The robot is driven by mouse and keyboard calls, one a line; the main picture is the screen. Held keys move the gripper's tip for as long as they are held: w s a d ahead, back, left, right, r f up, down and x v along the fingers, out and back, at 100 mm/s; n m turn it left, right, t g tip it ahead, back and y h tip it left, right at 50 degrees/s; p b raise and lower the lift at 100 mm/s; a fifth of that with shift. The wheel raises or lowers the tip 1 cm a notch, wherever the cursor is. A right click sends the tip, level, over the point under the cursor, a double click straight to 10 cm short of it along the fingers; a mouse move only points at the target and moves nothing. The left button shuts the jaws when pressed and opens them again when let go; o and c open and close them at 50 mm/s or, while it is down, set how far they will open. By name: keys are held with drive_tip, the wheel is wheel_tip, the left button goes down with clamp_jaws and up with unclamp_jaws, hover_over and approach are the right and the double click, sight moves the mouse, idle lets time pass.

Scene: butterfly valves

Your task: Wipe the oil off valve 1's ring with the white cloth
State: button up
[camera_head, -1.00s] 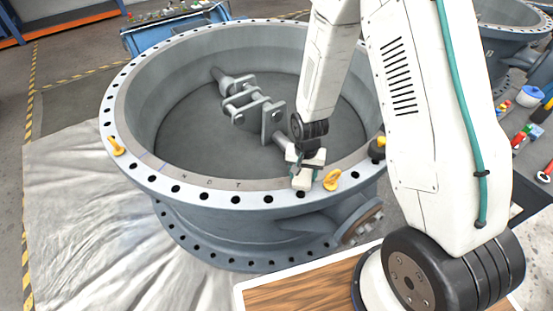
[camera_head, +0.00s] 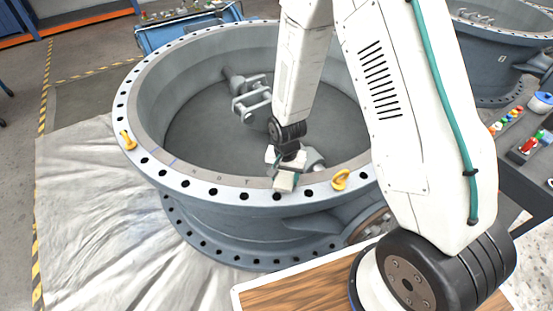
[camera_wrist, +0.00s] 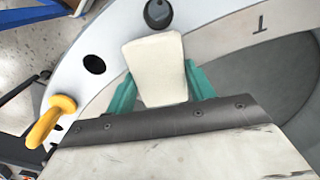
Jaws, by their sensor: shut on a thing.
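The large grey valve fills the middle of the head view, with a pale flange ring (camera_head: 232,190) pierced by dark bolt holes; no number is readable on it. My gripper (camera_head: 286,176) is over the ring's near side, left of a yellow eyebolt (camera_head: 341,179). It is shut on the folded white cloth (camera_head: 284,183). In the wrist view the cloth (camera_wrist: 157,62) sits between the teal fingers of my gripper (camera_wrist: 160,88), over the ring (camera_wrist: 112,35) near a bolt hole. I cannot tell whether it touches the ring. No oil patch is clearly visible; the cloth hides part of the ring.
Another yellow eyebolt (camera_head: 128,140) stands on the ring's left. The valve's inside holds a grey hinge mechanism (camera_head: 250,103). A wooden-topped surface (camera_head: 300,287) is in front, a pale sheet (camera_head: 95,200) lies at left. A second valve (camera_head: 500,60) and a table with coloured items (camera_head: 530,140) are at right.

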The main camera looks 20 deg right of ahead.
drive_tip(key=shift+w+a+r, duration=0.1)
drive_tip(key=shift+a, duration=0.55)
drive_tip(key=shift+d+r, duration=0.1)
drive_tip(key=shift+r, duration=4)
